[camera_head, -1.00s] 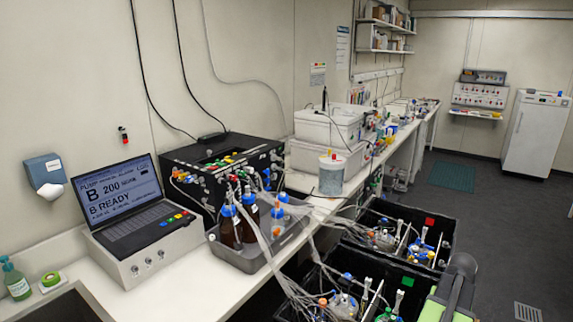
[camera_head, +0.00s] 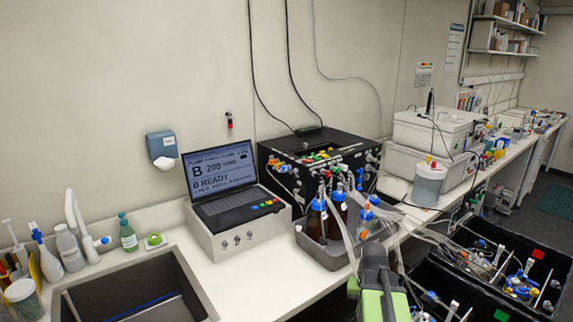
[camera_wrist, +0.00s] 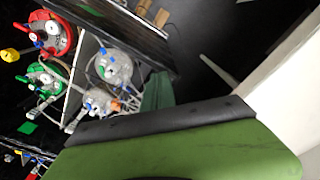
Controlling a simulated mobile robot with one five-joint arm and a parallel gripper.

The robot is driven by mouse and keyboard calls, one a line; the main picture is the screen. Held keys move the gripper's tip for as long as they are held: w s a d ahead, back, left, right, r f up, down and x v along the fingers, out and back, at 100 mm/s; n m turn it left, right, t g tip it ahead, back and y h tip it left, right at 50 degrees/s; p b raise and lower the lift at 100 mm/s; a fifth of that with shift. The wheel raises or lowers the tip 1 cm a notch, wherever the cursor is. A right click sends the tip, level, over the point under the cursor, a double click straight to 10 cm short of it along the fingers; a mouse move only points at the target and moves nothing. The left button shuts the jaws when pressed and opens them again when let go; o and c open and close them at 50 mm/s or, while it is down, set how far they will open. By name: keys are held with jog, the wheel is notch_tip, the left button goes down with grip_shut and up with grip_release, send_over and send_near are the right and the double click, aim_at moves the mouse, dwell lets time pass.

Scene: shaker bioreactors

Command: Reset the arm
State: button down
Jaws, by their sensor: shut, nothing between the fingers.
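My arm rises at the bottom of the head view, right of centre, with a dark grey part above a bright green part, in front of the bench. My gripper (camera_wrist: 165,120) shows in the wrist view as a broad green body with a black edge. It is shut and holds nothing. The wrist view looks down past it at vessels with a red lid (camera_wrist: 55,35), a green lid (camera_wrist: 45,77) and grey lids (camera_wrist: 114,67). They are apart from the gripper.
The bench carries a pump controller with a screen (camera_head: 222,180), a grey tray (camera_head: 335,258) of brown bottles and a black box (camera_head: 320,155). Tubes run from the bottles to black crates (camera_head: 470,238) at right. A sink (camera_head: 130,290) lies front left.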

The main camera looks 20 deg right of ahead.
jog(key=w+a+n, duration=0.2)
jog(key=a, duration=1)
jog(key=w+a+n, duration=0.2)
jog(key=a+n, duration=0.1)
jog(key=a, duration=0.9)
notch_tip(320, 180, down, 7)
jog(key=s+b, duration=0.3)
jog(key=b, duration=0.4)
jog(key=shift+g, duration=0.3)
jog(key=shift+a+f, duration=0.1)
